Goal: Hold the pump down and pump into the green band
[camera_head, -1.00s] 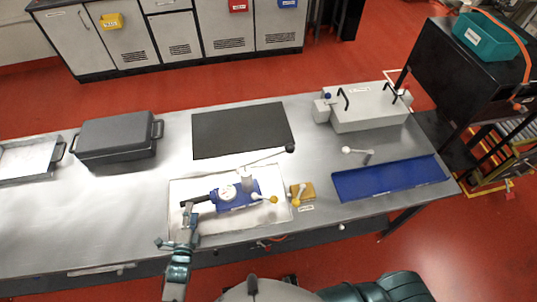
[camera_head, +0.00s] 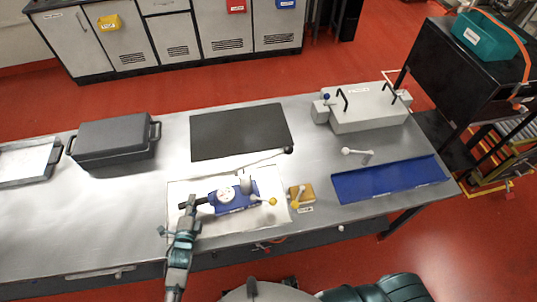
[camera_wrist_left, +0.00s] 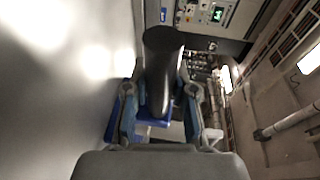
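The pump (camera_head: 238,197) is a blue body with a round white gauge (camera_head: 226,195), lying on a pale sheet (camera_head: 272,222) at the front of the bench. The gauge's bands are too small to read. A long thin lever runs right from the pump to a black knob (camera_head: 288,150). A yellow-knobbed lever (camera_head: 271,201) sits at its right end. My left gripper (camera_head: 186,209) is at the pump's left end, by a black grip. In the left wrist view its two fingers (camera_wrist_left: 160,95) lie on both sides of the dark grip (camera_wrist_left: 162,50) and look closed on it. My right gripper is out of view.
A yellow block with a lever (camera_head: 301,195) stands right of the sheet. A blue tray (camera_head: 390,180), a grey box with black handles (camera_head: 368,107), a black mat (camera_head: 240,131) and a dark lidded case (camera_head: 113,140) are on the bench. Bare bench lies left of the sheet.

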